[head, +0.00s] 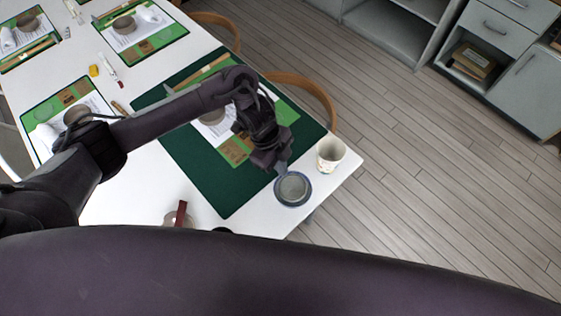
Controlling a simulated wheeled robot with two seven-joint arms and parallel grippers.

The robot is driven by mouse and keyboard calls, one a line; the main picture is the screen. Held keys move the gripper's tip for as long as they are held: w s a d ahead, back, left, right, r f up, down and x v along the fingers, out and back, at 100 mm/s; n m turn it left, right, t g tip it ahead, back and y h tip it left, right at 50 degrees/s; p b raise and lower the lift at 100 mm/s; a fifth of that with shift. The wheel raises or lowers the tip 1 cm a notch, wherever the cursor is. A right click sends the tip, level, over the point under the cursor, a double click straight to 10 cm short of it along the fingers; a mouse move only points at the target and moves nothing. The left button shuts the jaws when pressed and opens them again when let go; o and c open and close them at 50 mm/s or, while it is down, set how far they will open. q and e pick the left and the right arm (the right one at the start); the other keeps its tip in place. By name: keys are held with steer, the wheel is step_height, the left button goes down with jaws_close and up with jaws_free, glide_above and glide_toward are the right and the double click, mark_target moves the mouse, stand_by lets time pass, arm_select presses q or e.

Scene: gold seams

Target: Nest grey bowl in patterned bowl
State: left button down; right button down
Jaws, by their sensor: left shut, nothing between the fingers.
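A round grey bowl (293,188) sits inside a blue-rimmed bowl (293,205), which I take for the patterned bowl, near the table's right corner. The blue rim shows as a ring around the grey one. How deep the grey bowl sits, and whether it is level, I cannot tell from above. My left gripper (281,171) points down at the far edge of the two bowls, its fingers shut with nothing between them. Whether the fingertips touch the rim is too small to tell. My right gripper is out of view.
A pale cup (331,154) stands close right of the bowls at the table edge. A dark green mat (203,181) lies to the left, under my left arm. A dark red stick-like thing (181,213) stands at the near edge. A wooden chair (312,89) is behind.

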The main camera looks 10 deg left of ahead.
mark_target(283, 180)
arm_select(q)
steer(key=x, duration=0.6)
steer(key=shift+d+f+p, duration=0.15)
steer(key=shift+f+p, duration=0.1)
steer(key=shift+p, duration=0.15)
steer(key=shift+w+a, duration=0.35)
steer(key=shift+a, duration=0.65)
steer(key=shift+r, duration=0.15)
